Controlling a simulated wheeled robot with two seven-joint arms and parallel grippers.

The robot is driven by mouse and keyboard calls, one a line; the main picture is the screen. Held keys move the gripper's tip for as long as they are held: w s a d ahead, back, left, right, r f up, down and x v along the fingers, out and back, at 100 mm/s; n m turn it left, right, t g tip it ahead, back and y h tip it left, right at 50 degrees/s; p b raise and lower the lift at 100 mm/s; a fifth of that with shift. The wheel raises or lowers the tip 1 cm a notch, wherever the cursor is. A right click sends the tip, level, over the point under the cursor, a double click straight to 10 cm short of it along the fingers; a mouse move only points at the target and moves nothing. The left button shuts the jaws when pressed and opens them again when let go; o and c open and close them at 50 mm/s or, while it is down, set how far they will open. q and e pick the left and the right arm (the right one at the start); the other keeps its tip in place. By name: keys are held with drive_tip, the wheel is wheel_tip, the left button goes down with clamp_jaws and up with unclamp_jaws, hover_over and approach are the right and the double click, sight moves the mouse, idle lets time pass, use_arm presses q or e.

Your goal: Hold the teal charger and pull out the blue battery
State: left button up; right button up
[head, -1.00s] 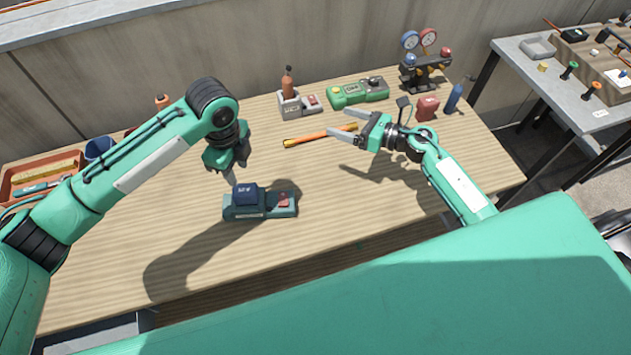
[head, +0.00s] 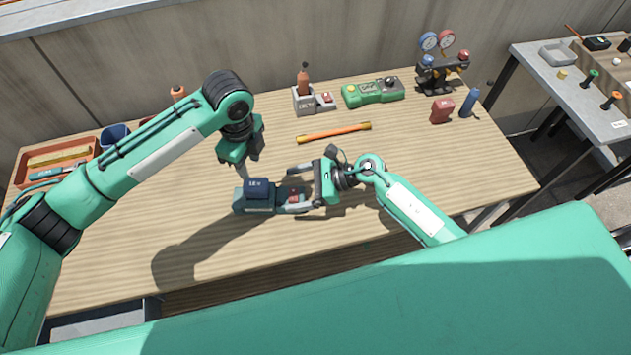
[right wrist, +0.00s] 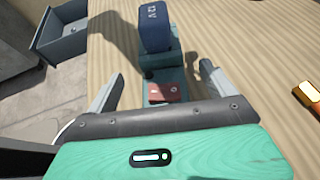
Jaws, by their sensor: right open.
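The teal charger (head: 249,207) lies on the wooden table, with a red switch panel at its right end. The blue battery (head: 256,188) sits upright in the charger's left part. Both show in the right wrist view, the battery (right wrist: 154,28) beyond the charger (right wrist: 162,76). My right gripper (head: 289,190) is open, its fingers on either side of the charger's switch end with gaps visible in the wrist view. My left gripper (head: 244,174) points down just behind the battery. Its fingertips are partly hidden and its opening cannot be made out.
An orange rod (head: 333,133) lies behind my right gripper. A green device (head: 373,92), a grey holder (head: 306,101), gauges (head: 438,62), a red block (head: 442,110) and a blue bottle (head: 469,102) stand further back. An orange tray (head: 28,172) is at the left. The table's front middle is clear.

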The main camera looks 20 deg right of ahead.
sight(274, 193)
drive_tip(key=x, duration=0.6)
drive_tip(key=shift+r, duration=0.1)
drive_tip(key=c, duration=1.4)
use_arm(q)
drive_tip(key=shift+o, duration=0.4)
